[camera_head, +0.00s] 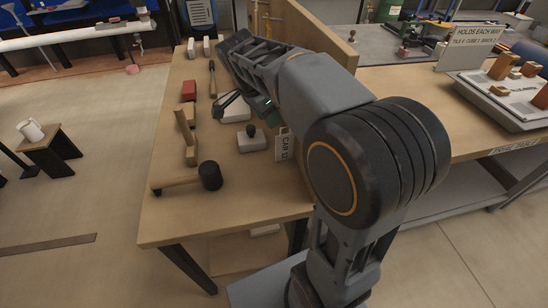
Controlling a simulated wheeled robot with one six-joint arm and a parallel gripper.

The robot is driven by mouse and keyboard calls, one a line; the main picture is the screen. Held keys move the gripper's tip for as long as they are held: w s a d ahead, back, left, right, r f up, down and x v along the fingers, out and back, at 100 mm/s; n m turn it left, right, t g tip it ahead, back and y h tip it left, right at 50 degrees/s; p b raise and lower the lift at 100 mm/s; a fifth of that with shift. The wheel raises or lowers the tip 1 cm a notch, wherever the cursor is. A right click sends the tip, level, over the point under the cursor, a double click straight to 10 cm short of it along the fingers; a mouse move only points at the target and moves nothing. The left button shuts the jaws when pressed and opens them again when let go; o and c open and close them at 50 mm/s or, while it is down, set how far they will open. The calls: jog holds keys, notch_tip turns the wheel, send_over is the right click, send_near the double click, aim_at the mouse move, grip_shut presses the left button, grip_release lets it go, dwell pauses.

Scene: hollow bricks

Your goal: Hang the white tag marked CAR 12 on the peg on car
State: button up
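The white tag marked CAR 12 (283,145) stands upright near the right edge of the wooden table, its lettering running sideways. My arm crosses just above and right of it. My gripper (232,102) is a dark shape low over the table, left of and beyond the tag, apart from it. My arm partly hides it, and its finger gap is unclear. I cannot make out a car or its peg.
On the wooden table (230,215) lie a black-headed mallet (209,175), a wooden tool (186,135), a red block (189,91) and a pale block with a black knob (251,138). The table's front is clear. A second table with a white board (505,100) stands right.

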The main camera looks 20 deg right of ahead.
jog(key=s+a+f+n+t+y, duration=0.3)
jog(key=s+f+n, duration=0.6)
jog(key=s+n, duration=0.4)
jog(key=shift+a+f+n+y, duration=0.3)
jog(key=shift+a+n+y, duration=0.1)
jog(key=shift+n, duration=1.2)
